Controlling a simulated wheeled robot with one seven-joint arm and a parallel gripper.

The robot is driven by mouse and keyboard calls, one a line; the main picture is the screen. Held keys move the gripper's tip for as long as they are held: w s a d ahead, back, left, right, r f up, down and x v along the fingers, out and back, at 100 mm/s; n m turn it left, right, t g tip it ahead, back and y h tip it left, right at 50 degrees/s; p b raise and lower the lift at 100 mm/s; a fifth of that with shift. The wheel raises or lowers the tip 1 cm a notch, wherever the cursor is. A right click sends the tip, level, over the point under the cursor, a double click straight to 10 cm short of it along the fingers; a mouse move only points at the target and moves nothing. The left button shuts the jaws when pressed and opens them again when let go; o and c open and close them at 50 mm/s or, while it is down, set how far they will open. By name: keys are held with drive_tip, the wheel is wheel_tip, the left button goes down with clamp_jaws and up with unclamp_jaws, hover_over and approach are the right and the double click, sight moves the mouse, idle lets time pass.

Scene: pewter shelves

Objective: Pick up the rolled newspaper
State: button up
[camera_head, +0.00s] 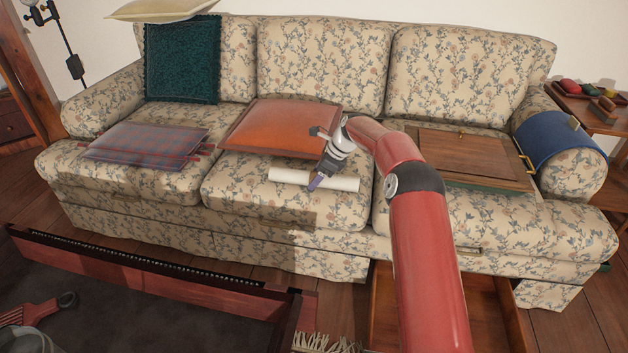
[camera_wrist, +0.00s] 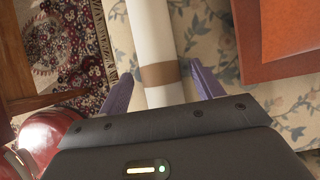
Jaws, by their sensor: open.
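The rolled newspaper (camera_head: 335,181) is a white tube lying on the middle seat cushion of the floral sofa, in front of the orange cushion. In the wrist view the white roll (camera_wrist: 154,35) with a brown band (camera_wrist: 160,73) runs up between the two purple fingers. My gripper (camera_head: 315,183) is over the roll in the head view, and its fingers (camera_wrist: 160,88) are open on either side of the roll in the wrist view. Gaps show between the roll and both fingers. I cannot tell how far the fingertips are above the seat.
The orange cushion (camera_head: 283,127) lies just behind the roll. A wooden case (camera_head: 470,158) lies on the right seat and a folded plaid cloth (camera_head: 146,146) on the left. A teal cushion (camera_head: 182,62) leans at the back left. A patterned rug (camera_wrist: 60,45) is below the sofa's front edge.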

drive_tip(key=shift+a+f, duration=0.15)
drive_tip(key=shift+f, duration=0.1)
drive_tip(key=shift+r, duration=0.1)
drive_tip(key=c, duration=1.2)
drive_tip(key=shift+o, duration=0.2)
